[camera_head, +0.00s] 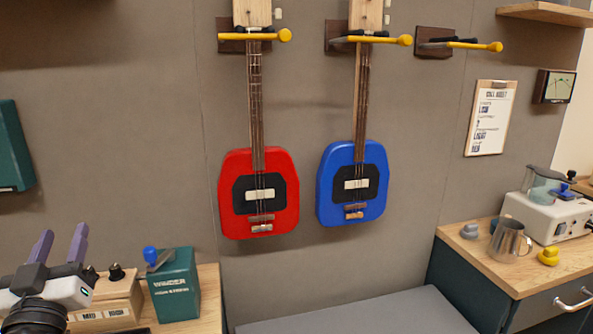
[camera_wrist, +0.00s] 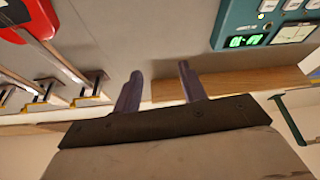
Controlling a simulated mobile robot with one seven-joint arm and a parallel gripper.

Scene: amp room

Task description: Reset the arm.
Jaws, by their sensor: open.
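My gripper (camera_head: 60,245) is at the lower left of the head view, its two purple fingers pointing up and apart. It is open with nothing between the fingers. In the wrist view the two fingers (camera_wrist: 158,90) stand apart in front of a wall and a wooden shelf edge (camera_wrist: 235,84). In the head view my gripper appears in front of the left wooden counter (camera_head: 210,300), near a box with knobs (camera_head: 105,303). I cannot tell its exact distance from them.
A red guitar (camera_head: 285,205) and a blue guitar (camera_head: 376,200) hang on the wall from yellow-tipped hooks. A green winder box (camera_head: 175,288) stands beside the knob box. A right counter (camera_head: 470,262) holds a metal pitcher (camera_head: 508,243) and a white machine (camera_head: 550,217). A grey surface (camera_head: 360,315) lies between the counters.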

